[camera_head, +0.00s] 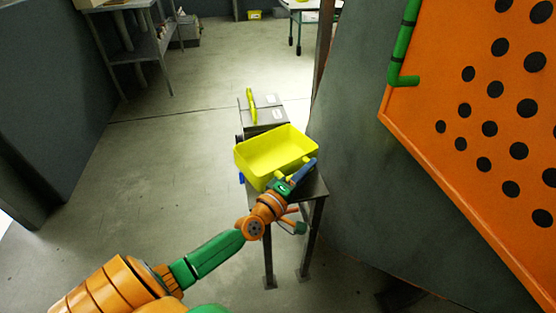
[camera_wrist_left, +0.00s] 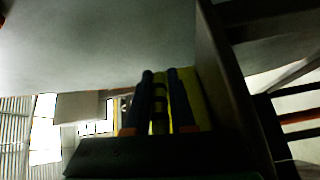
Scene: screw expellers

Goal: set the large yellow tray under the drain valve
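The large yellow tray (camera_head: 252,172) is an open box on a small metal stand near the middle of the head view. My left gripper (camera_head: 304,170) is at the tray's near right side. Its blue fingers (camera_wrist_left: 160,98) stand apart in the left wrist view, with yellow showing between them and to their right. I cannot tell whether they press on the tray. My right gripper is not in view, and I cannot make out the drain valve.
A metal stand (camera_head: 316,186) bears the tray. A grey plate with a yellow bar (camera_head: 252,106) lies behind it. A big grey machine body (camera_head: 350,150) and orange perforated panel (camera_head: 470,120) rise on the right. Open floor (camera_head: 165,165) lies left.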

